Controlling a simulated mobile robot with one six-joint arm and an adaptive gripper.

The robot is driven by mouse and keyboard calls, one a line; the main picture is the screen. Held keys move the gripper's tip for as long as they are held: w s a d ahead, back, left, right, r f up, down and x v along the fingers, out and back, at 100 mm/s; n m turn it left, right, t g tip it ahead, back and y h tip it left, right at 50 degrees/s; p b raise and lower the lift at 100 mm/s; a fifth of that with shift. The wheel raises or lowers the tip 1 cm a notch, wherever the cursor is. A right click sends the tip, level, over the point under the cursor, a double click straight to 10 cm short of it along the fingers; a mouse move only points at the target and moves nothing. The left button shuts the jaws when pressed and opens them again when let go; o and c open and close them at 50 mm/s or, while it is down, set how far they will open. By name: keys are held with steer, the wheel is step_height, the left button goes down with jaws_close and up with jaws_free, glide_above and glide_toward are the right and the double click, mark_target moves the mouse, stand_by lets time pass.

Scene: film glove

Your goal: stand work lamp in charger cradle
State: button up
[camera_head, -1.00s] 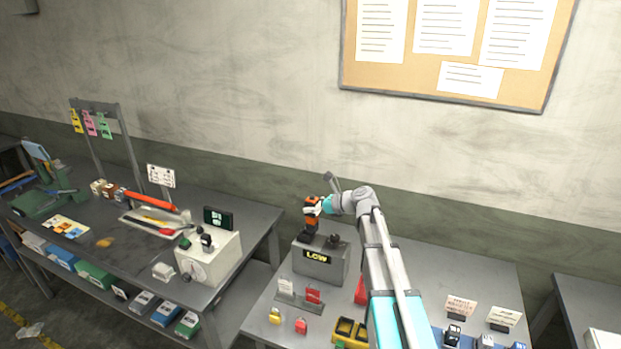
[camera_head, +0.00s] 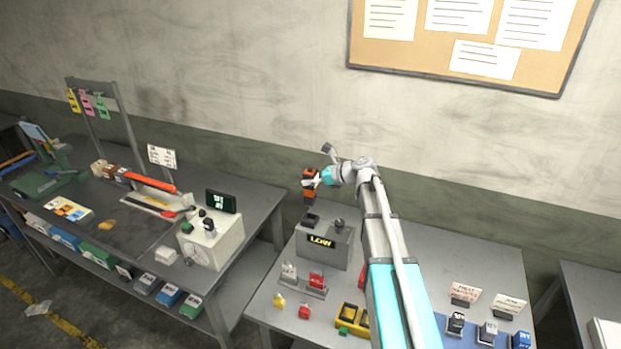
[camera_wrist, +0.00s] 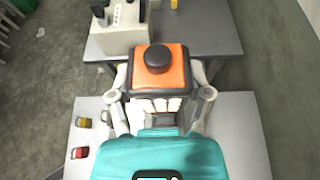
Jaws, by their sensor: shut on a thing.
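The work lamp (camera_head: 310,187), orange with black parts, is held upright in my gripper (camera_head: 318,181). In the wrist view the orange-and-black lamp (camera_wrist: 157,66) sits between the two fingers (camera_wrist: 160,92), which are shut on it. A grey box with a "LOW" display (camera_head: 324,245) stands below on the right bench and appears to be the charger. A black socket, seemingly its cradle (camera_head: 311,220), is on its top left, with a gap between it and the lamp. A dark knob (camera_head: 339,225) is beside it. In the wrist view the lamp and gripper hide what lies directly below.
The left bench holds a pale box with a dial (camera_head: 212,243) and a dark display (camera_head: 221,201). Padlocks (camera_head: 304,312), a yellow tray (camera_head: 352,318) and small signs (camera_head: 465,293) stand on the right bench. The wall is close behind.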

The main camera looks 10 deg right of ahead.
mark_target(315, 199)
steer(key=shift+f+b, duration=1.7)
steer(key=shift+f, duration=0.1)
steer(key=shift+f+b, duration=1.05)
steer(key=shift+f+b, duration=1.8)
steer(key=o, duration=1.3)
steer(key=shift+r, duration=0.2)
step_height(315, 199, up, 9)
steer(key=p, duration=0.9)
stand_by(0.5)
